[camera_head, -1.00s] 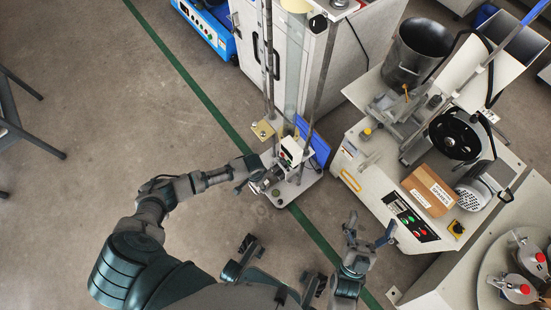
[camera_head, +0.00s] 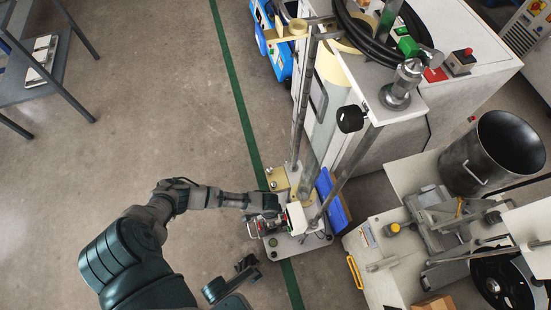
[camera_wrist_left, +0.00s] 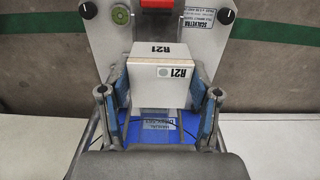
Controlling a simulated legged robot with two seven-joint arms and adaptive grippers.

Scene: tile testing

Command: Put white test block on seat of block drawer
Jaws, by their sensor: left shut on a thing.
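The white test block (camera_wrist_left: 158,82), marked R21 on its top and front, is between the two blue-padded fingers of my left gripper (camera_wrist_left: 160,108) in the left wrist view. The gripper is shut on it. Just below the block is a blue part (camera_wrist_left: 160,131) with a label, partly hidden by block and gripper; I cannot tell whether it is the block drawer. In the head view my left gripper (camera_head: 268,207) is at the base of the tall test stand (camera_head: 300,243). The drawer seat cannot be identified.
Upright metal posts (camera_head: 305,105) rise from the stand close to my left gripper. A blue panel (camera_head: 333,199) stands at its right. A machine with a metal bucket (camera_head: 492,152) is farther right. The floor (camera_head: 160,115) left of the stand is clear.

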